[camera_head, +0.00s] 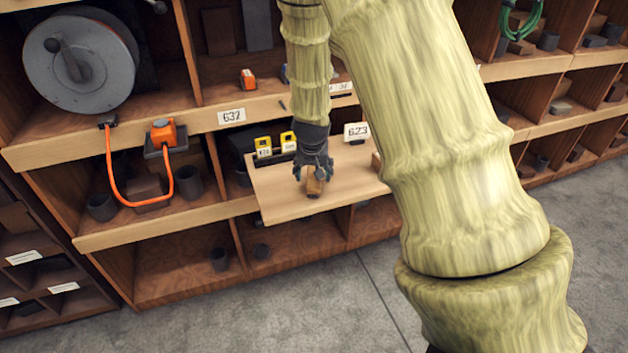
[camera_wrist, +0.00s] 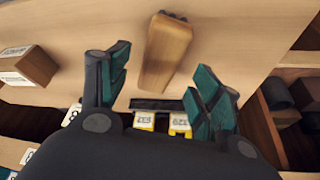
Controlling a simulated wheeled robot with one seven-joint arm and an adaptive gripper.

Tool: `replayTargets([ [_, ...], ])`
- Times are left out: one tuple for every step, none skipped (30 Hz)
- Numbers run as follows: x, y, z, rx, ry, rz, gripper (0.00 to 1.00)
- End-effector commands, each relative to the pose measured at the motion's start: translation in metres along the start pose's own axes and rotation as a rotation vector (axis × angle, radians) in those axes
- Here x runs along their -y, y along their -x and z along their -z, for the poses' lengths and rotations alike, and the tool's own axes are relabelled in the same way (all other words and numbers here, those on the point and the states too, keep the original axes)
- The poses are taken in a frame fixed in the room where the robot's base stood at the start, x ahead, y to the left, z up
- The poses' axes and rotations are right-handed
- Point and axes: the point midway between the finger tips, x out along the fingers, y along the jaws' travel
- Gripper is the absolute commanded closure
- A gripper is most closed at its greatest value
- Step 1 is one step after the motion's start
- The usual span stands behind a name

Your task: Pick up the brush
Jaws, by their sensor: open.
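The brush (camera_head: 314,187) looks like a small wooden block on a pale shelf board (camera_head: 285,207) in the head view. My gripper (camera_head: 313,170) is just above and behind the brush in the head view. In the wrist view my gripper (camera_wrist: 163,78) is open, with green-padded fingers to the left and right of the brush's lower end. Gaps show on both sides; I cannot tell the height between fingertips and board.
Two yellow tags (camera_head: 275,144) and a dark tray stand behind the brush. A 623 card (camera_head: 356,130) is to the right. An orange hose (camera_head: 112,170) hangs at the left. The board's front is clear.

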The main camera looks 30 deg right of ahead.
Motion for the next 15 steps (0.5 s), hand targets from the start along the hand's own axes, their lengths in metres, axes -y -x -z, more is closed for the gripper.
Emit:
replayTargets([
  [-0.001, -0.006, 0.0, 0.004, -0.002, -0.001, 0.36],
  [-0.002, -0.009, 0.001, 0.004, -0.002, -0.001, 0.36],
  [-0.002, -0.014, 0.002, 0.004, -0.001, 0.0, 0.36],
  [-0.002, -0.017, 0.002, 0.003, -0.001, -0.001, 0.36],
  [-0.002, -0.021, 0.002, 0.003, -0.001, -0.001, 0.36],
  [-0.002, -0.025, 0.002, 0.003, -0.001, 0.0, 0.36],
  [-0.002, -0.028, 0.002, 0.003, -0.002, 0.0, 0.36],
  [-0.002, -0.03, 0.002, 0.003, -0.002, 0.0, 0.36],
  [-0.002, -0.033, 0.001, 0.003, -0.001, 0.0, 0.36],
  [-0.001, -0.035, 0.001, 0.003, -0.001, 0.0, 0.36],
  [-0.001, -0.036, 0.002, 0.003, -0.001, 0.0, 0.36],
  [-0.001, -0.037, 0.002, 0.002, 0.0, 0.0, 0.36],
  [-0.001, -0.038, 0.002, 0.001, 0.0, 0.0, 0.36],
  [-0.001, -0.038, 0.002, 0.001, 0.0, 0.0, 0.36],
  [-0.001, -0.038, 0.002, 0.001, 0.0, 0.0, 0.36],
])
